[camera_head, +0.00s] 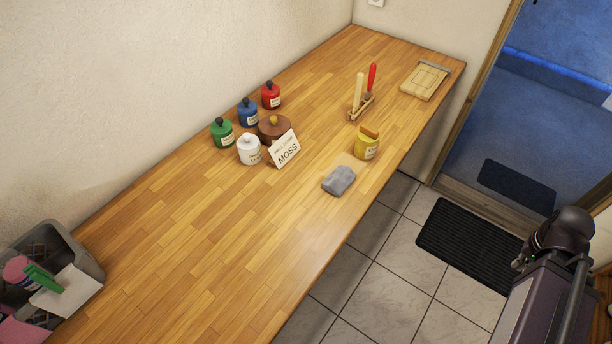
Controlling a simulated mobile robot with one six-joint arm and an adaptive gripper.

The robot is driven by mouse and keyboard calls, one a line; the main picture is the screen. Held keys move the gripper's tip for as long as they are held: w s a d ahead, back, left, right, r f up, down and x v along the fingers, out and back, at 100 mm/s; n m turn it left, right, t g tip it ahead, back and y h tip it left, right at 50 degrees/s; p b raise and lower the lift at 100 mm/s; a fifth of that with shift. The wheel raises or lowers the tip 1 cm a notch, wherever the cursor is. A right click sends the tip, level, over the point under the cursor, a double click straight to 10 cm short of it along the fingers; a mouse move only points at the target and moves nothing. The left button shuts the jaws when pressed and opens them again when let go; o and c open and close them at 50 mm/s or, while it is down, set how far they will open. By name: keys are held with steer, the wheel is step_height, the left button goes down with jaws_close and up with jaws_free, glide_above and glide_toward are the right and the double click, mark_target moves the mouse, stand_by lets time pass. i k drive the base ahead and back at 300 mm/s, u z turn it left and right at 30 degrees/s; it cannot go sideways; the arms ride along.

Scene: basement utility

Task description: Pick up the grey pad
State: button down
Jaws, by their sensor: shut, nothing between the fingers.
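The grey pad (339,181) lies on the wooden countertop (215,215), close to its right-hand edge. It looks like a small, thick, rounded block and nothing covers it. A yellow pot (366,149) with a brown top and a pale label stands just beyond it, up and to the right, with a small gap between them.
A sign reading MOSS (285,148) stands by several labelled jars, including a white one (249,150). A wooden rack (361,106) and a board (425,81) lie farther back. A grey bin (84,258) is lower left. Counter left of and below the pad is clear.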

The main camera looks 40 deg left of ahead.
mark_target(342, 178)
steer(key=u, duration=1.5)
steer(key=k, duration=1)
steer(key=i, duration=0.75)
